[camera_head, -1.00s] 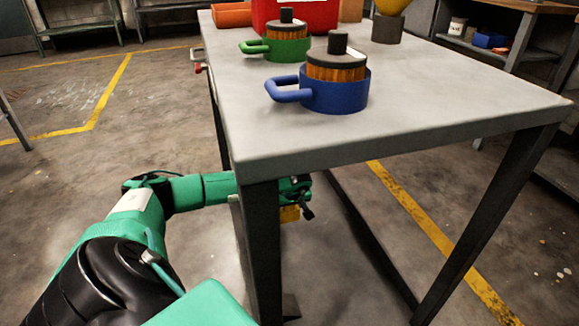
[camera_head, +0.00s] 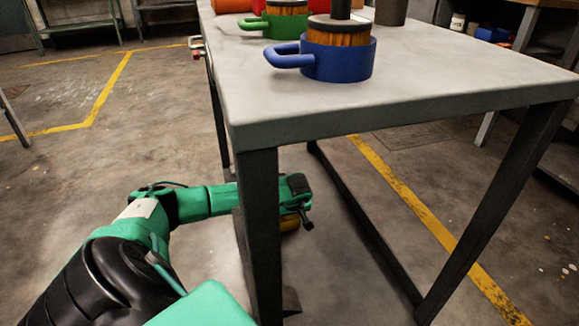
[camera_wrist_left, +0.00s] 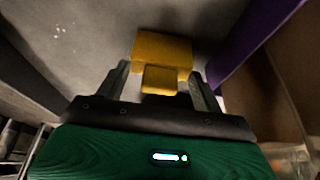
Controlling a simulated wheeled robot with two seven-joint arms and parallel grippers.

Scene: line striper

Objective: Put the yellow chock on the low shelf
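The yellow chock shows in the left wrist view (camera_wrist_left: 163,48) as a wide block with a smaller raised part facing the camera. In the head view the chock (camera_head: 290,224) is a small yellow patch below my left gripper (camera_head: 302,208), past the near table leg. In the wrist view the fingertips of my left gripper (camera_wrist_left: 160,68) lie against the chock's two sides. The chock is low under the tabletop; its underside is hidden, so I cannot tell whether it touches anything. I cannot make out the low shelf for certain. My right gripper is out of view.
In the wrist view a purple strip (camera_wrist_left: 250,45) runs close on the right.

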